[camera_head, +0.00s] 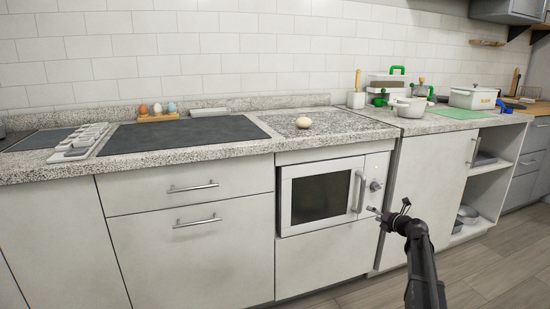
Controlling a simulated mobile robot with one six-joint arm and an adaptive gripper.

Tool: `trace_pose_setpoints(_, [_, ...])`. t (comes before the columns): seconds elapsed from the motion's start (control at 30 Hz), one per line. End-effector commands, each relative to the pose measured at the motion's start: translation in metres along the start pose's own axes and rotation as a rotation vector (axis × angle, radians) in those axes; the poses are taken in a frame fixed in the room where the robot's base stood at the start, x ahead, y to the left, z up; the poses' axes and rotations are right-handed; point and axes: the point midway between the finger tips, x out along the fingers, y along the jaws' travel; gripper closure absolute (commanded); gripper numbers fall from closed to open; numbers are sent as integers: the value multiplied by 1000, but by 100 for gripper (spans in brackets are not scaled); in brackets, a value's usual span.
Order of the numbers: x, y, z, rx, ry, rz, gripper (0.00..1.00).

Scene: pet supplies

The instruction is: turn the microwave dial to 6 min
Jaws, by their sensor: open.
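The microwave (300,172) is built into the counter front, with a dark door window and a vertical metal handle (358,191). Its door looks shut. The dial (376,185) is a small round metal knob on the panel right of the handle. Its markings and pointer are too small to read. My gripper (386,207) is open and empty, just below and right of the dial in the picture. It appears apart from the dial, but the exact depth gap is hard to tell.
The counter above holds a round pale object (303,122), a dark cooktop (185,133) and an egg-like trio on a wooden stand (158,116). Open shelves (478,190) are right of my arm. The floor is clear.

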Motion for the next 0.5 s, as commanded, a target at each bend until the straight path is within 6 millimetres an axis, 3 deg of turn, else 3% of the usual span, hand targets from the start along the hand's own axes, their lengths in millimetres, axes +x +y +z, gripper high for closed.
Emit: trace_pose_setpoints(0.5, [-16,63,-142,-941,404,52,12])
